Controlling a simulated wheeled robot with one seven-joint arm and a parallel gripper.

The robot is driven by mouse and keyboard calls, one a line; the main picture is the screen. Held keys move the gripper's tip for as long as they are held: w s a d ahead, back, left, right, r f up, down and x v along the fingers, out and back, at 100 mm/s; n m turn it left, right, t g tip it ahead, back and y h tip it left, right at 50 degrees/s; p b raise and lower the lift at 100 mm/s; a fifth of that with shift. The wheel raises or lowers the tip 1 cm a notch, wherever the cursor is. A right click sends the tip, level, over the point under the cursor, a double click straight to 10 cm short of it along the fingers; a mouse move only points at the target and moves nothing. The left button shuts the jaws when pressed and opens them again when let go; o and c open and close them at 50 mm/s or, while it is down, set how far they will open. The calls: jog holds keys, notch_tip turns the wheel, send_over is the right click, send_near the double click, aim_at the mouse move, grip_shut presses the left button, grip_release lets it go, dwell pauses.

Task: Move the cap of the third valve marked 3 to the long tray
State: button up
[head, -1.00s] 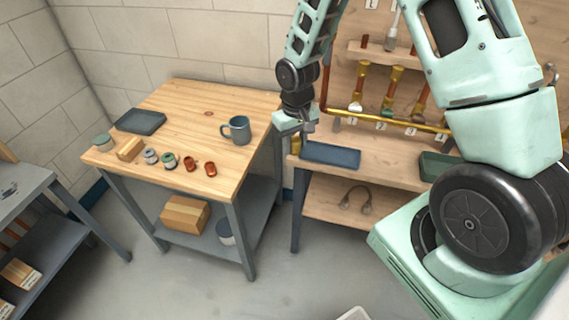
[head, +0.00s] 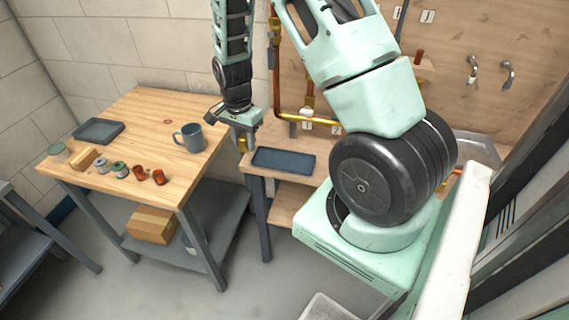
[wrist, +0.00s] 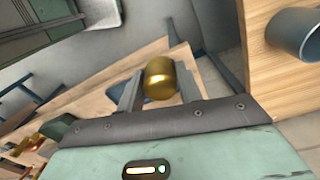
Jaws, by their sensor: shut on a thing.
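My gripper (wrist: 160,86) is shut on a brass cylindrical cap (wrist: 160,78), held between its two fingers in the wrist view. In the head view my gripper (head: 241,135) hangs above the left end of the workbench, and the brass cap (head: 242,144) shows small below it. The long tray (head: 283,160), dark blue-grey, lies on the bench just right of the gripper. It looks empty. The cap appears apart from the tray. The valve row is mostly hidden behind my arm; one white number label (head: 307,125) shows, but I cannot read it.
A wooden table (head: 150,120) at left holds a blue-grey mug (head: 188,137), a smaller dark tray (head: 99,131) and several small fittings. A gap separates table and bench. A brass pipe (head: 292,118) runs along the bench's back panel.

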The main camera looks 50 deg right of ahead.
jog(key=s+d+m, duration=0.2)
jog(key=d+m, duration=0.3)
jog(key=m, duration=0.3)
jog(key=m+b, duration=0.2)
jog(key=m, duration=0.8)
send_over(284, 161)
notch_tip(284, 161, down, 10)
jog(key=shift+a+f+p, duration=0.1)
jog(key=shift+p, duration=0.5)
jog(key=shift+f, duration=0.15)
jog(key=o, duration=0.7)
jog(key=shift+o, duration=0.2)
jog(key=shift+s, duration=0.1)
